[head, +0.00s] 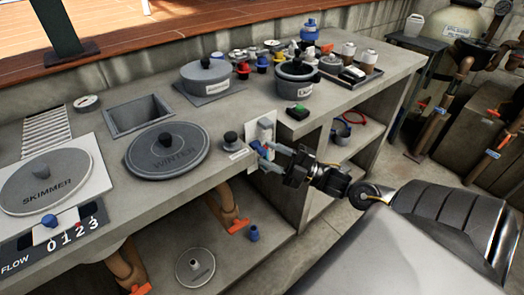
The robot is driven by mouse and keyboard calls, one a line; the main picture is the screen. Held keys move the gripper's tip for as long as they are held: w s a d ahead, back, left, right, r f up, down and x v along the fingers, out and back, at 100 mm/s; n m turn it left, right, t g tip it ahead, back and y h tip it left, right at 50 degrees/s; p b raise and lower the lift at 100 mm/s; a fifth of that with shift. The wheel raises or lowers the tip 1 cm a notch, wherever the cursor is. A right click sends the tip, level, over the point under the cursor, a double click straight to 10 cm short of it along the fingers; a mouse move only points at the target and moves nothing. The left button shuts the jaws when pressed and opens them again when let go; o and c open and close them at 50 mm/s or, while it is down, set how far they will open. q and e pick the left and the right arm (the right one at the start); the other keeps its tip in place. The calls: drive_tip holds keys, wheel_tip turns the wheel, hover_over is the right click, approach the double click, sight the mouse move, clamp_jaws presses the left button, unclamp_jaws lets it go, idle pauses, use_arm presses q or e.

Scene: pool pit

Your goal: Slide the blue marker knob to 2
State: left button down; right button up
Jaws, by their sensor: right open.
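The blue marker knob (48,221) sits on the FLOW scale (30,243) at the lower left of the head view. It stands above the 0, at the left end of the printed row 0 1 2 3. A small red mark shows farther right on the scale's pale track, near the 2. My right gripper (262,158) is open at the counter's front edge, far to the right of the knob. Its fingers are beside a white upright plate (266,127); whether they touch it I cannot tell. My left gripper is out of view.
The SKIMMER lid (46,181) lies just behind the scale. The WINTER lid (167,150) and a small dark knob (231,139) stand between the scale and my right gripper. Pots (206,77) and small bottles crowd the back. Pipes and a loose lid (195,267) are below the counter.

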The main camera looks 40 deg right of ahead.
sight(260, 147)
drive_tip(key=shift+x, duration=1.35)
clamp_jaws()
